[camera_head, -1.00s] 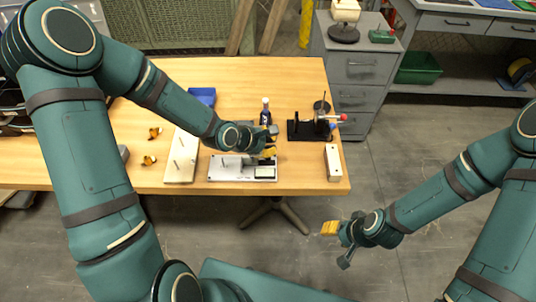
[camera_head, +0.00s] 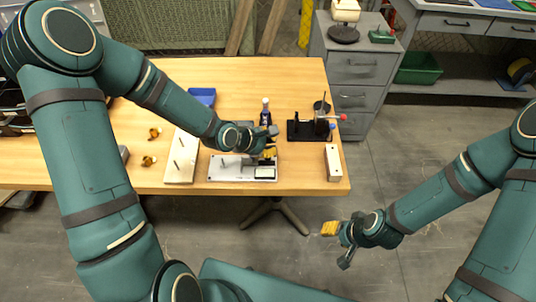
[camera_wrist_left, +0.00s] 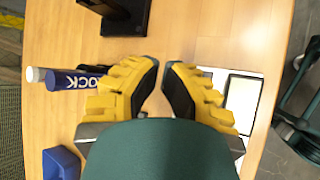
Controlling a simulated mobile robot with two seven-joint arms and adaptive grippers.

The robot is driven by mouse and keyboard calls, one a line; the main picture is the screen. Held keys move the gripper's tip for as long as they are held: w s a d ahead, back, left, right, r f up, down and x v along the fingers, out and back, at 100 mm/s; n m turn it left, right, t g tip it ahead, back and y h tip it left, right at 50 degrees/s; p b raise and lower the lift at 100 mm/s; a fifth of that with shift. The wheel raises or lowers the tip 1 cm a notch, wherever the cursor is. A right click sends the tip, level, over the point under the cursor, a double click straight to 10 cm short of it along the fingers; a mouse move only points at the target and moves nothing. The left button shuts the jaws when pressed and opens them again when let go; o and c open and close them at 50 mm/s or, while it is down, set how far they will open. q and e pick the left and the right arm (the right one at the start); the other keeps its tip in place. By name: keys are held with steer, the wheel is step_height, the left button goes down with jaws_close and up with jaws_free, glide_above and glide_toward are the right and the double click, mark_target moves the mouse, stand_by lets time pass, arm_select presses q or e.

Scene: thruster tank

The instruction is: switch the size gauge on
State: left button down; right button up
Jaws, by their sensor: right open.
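The likely size gauge is a white plate (camera_head: 221,172) with a small rectangular display, lying flat near the front edge of the wooden table. In the left wrist view, part of this plate and its dark-framed display (camera_wrist_left: 240,93) show to the right of the fingers. My left gripper (camera_head: 269,153) is above the plate's right part and hides some of it. In the wrist view, a narrow gap with bare wood separates its yellow fingers, and nothing is between them. I cannot make out a switch. My right gripper (camera_head: 330,232) is open and empty, off the table's front right.
A dark blue bottle (camera_head: 266,116) stands behind my left gripper. A black stand (camera_head: 300,131) and a pale block (camera_head: 332,162) are to the right. A pale board with pegs (camera_head: 176,171), a blue bin (camera_head: 204,97) and small brass-coloured parts (camera_head: 148,160) are left.

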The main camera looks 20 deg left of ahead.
arm_select(q)
steer(key=shift+f, duration=0.15)
steer(key=shift+f, duration=0.3)
steer(key=shift+f, duration=0.25)
stand_by(0.4)
steer(key=shift+r, duration=0.1)
steer(key=shift+r+p, duration=0.65)
steer(key=shift+p, duration=0.1)
step_height(320, 180, up, 6)
steer(key=p, duration=0.5)
